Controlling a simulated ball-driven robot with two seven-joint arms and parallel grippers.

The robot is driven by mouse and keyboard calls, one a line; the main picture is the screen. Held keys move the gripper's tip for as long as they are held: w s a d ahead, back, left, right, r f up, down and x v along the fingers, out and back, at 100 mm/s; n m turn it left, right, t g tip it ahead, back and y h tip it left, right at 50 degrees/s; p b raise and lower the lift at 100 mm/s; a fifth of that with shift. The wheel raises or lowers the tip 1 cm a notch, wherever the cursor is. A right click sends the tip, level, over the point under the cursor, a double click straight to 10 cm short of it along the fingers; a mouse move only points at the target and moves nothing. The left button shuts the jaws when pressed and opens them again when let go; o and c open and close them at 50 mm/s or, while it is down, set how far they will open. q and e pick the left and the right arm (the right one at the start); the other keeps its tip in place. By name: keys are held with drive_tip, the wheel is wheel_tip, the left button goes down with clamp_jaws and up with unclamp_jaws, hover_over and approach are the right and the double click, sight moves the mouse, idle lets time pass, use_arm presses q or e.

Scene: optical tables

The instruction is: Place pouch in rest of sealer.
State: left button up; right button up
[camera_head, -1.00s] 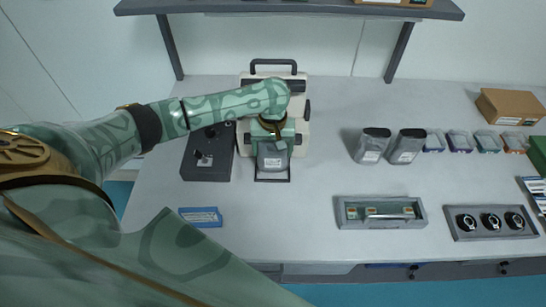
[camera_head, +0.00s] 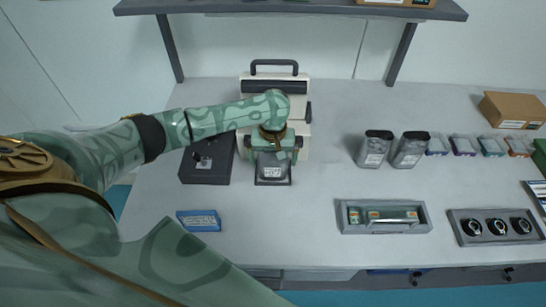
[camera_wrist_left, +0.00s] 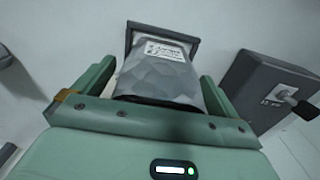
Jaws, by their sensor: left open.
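The grey pouch (camera_head: 272,167) with a white label lies in the dark-framed rest (camera_head: 272,183) at the front of the cream sealer (camera_head: 270,87). In the left wrist view the pouch (camera_wrist_left: 158,72) is between my fingers, its labelled end inside the rest's raised rim (camera_wrist_left: 164,31). My left gripper (camera_head: 275,154) is open around the pouch, with a finger on each side; a gap shows beside the pouch in the left wrist view (camera_wrist_left: 157,80). The pouch's near end is partly hidden by the gripper body. My right gripper is not in view.
A dark control box (camera_head: 207,160) with a knob stands left of the sealer. Two grey containers (camera_head: 375,149) stand to the right. A grey tray (camera_head: 345,227), a tray of round black parts (camera_head: 468,241) and a blue box (camera_head: 199,221) lie nearer the front. A shelf (camera_head: 290,8) overhangs the back.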

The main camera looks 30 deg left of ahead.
use_arm(q)
wheel_tip(320, 180, up, 12)
drive_tip(key=p, duration=0.5)
